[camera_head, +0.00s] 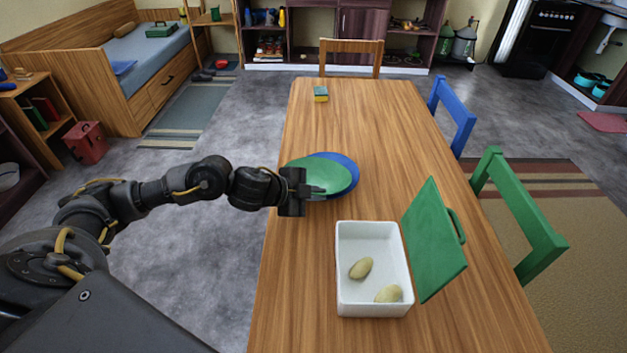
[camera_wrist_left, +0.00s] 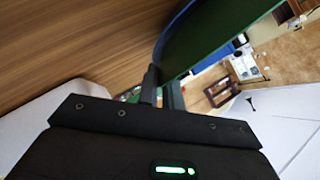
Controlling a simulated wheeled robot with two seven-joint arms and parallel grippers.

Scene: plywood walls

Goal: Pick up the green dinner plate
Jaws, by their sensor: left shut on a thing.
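The green dinner plate (camera_head: 322,175) is on the left side of the wooden table, overlapping a blue plate (camera_head: 348,163) that shows behind and beneath it. My left gripper (camera_head: 312,190) reaches in from the left and is shut on the near left rim of the green plate. In the left wrist view the green plate (camera_wrist_left: 205,38) runs between the fingers (camera_wrist_left: 162,90), with the blue plate's edge (camera_wrist_left: 172,30) beside it. I cannot tell whether the green plate is lifted clear of the blue one. My right gripper is not in view.
A white box (camera_head: 375,295) with two yellowish oval things stands nearer on the table (camera_head: 385,130), its green lid (camera_head: 434,240) upright at its right. A sponge (camera_head: 320,94) lies at the far end. Blue (camera_head: 453,115) and green (camera_head: 520,215) chairs line the right edge.

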